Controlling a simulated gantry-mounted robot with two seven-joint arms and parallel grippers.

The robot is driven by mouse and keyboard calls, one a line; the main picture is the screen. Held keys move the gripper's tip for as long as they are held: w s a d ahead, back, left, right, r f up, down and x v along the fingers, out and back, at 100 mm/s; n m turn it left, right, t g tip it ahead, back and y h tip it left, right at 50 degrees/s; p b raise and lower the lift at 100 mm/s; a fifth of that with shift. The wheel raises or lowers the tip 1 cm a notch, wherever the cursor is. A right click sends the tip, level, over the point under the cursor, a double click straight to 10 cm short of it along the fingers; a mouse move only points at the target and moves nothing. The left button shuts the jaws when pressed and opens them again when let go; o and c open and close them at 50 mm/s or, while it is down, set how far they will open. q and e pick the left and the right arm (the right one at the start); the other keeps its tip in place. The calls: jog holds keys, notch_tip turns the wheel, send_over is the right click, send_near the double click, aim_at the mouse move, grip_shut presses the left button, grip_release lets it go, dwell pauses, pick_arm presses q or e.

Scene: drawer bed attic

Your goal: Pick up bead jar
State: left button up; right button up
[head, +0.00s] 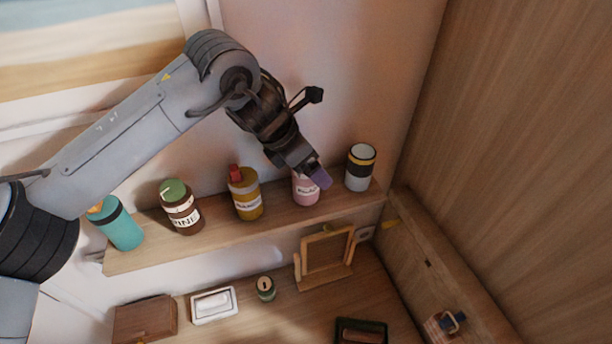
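A pink jar (304,192) with a white label stands upright on the wooden wall shelf. The label is too small to read surely, but this seems to be the bead jar. My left gripper (308,168) reaches down from the upper left, right over the top of this jar and hides much of it. A purple piece (320,177) shows at the fingertips; I cannot tell whether it is the jar's lid or part of the gripper. Whether the fingers are open or shut on the jar is not clear. My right gripper is not in view.
The shelf (225,239) also holds a white, grey and yellow can (360,171) to the right, a mustard bottle (246,200), a brown jar (184,213) and a teal bottle (122,228) to the left. A wooden frame (326,255) and small items stand below.

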pick_arm(q)
jog(key=shift+f, duration=0.15)
jog(key=c, duration=1.2)
jog(key=shift+o, duration=0.2)
